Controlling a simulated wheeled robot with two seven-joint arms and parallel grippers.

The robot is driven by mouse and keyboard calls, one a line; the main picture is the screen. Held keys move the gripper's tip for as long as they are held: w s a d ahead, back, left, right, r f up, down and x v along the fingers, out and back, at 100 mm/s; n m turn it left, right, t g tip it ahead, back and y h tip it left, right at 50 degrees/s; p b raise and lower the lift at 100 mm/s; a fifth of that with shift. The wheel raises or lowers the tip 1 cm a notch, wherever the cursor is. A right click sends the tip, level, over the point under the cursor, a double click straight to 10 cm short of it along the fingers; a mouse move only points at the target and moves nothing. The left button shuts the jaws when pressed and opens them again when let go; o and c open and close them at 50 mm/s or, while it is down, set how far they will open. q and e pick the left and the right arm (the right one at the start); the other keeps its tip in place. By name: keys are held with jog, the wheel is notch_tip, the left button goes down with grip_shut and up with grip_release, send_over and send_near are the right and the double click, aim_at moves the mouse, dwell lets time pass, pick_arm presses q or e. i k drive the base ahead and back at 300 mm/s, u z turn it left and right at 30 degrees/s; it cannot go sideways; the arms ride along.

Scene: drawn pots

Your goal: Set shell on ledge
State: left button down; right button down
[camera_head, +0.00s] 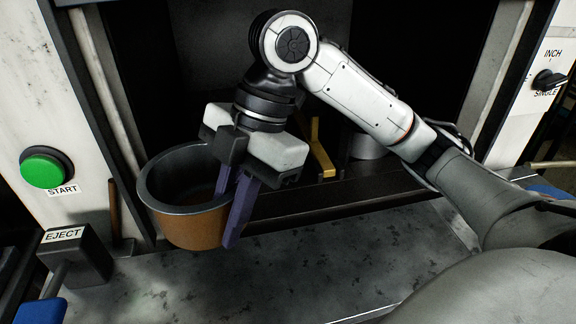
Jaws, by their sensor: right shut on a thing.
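The shell, a round open pot with a grey rim and copper-brown outer wall (180,228), is at the left of the head view. My right gripper (230,215) is shut on the right side of its wall, one purple finger outside and the other at the inner side. The shell is close to upright, with its opening facing up. The ledge, a grey speckled flat surface (300,265), runs across the front below it. I cannot tell whether the shell's base touches it. My left gripper is out of view.
A dark machine opening lies behind, with a yellow bracket (319,148) and a grey cylinder (368,146) inside. A green START button (46,168) and an EJECT lever box (76,258) stand at left. A knob (549,80) is at upper right. The ledge's middle is clear.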

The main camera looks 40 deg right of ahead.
aim_at(332, 265)
jog(key=k, duration=1)
jog(key=u, duration=0.25)
jog(key=i, duration=0.95)
jog(key=z, duration=1.2)
